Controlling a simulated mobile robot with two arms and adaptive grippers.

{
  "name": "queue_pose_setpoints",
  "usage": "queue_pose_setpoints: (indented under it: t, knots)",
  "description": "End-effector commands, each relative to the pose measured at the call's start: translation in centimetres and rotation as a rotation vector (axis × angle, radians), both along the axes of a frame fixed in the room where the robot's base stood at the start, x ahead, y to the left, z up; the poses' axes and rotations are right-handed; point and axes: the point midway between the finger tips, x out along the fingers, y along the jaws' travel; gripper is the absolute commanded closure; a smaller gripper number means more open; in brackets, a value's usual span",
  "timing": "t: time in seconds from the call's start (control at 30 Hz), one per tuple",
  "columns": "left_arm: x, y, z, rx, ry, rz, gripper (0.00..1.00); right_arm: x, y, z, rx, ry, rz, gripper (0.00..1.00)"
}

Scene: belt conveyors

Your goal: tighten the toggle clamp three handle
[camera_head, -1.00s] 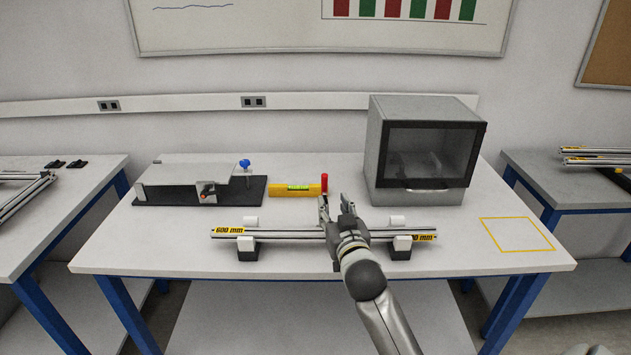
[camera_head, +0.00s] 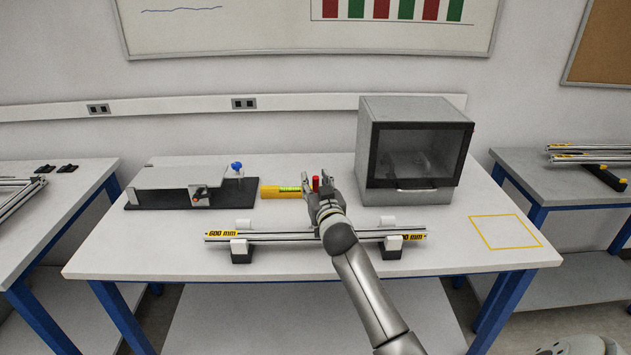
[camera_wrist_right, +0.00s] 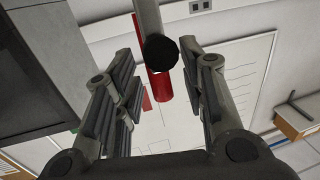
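An upright red handle (camera_head: 316,183) stands behind the rail, left of the grey windowed box, partly hidden by my right gripper. My right gripper (camera_head: 318,182) reaches over the rail to this handle, its fingers apart. In the right wrist view, the red handle (camera_wrist_right: 160,86) shows between the two open fingers (camera_wrist_right: 165,88), with a gap on each side. A grey rod with a black round tip (camera_wrist_right: 160,50) stands in front of it. The handle's base is hidden, so I cannot tell how the clamp stands. My left gripper is not in view.
Aluminium rails (camera_head: 275,236) lie on blocks across the table front. A yellow level (camera_head: 283,192) lies left of the handle. A grey fixture (camera_head: 165,175) with a blue knob (camera_head: 237,167) stands further left. The grey box (camera_head: 410,150) stands close on the right.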

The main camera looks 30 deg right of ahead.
Motion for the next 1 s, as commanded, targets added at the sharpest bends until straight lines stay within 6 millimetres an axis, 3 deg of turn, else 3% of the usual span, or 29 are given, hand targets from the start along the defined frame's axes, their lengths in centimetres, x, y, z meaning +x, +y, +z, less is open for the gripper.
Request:
queue_pose_setpoints:
  t: [0.4,0.7,1.0]
  knots:
    - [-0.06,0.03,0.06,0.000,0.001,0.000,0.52,0.51,-0.17,-0.01,-0.001,0.000,0.001,0.62]
    - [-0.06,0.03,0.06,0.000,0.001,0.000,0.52,0.50,-0.17,-0.01,-0.001,0.000,0.000,1.00]
    - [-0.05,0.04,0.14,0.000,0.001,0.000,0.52,0.54,-0.16,0.02,0.000,0.002,0.001,1.00]
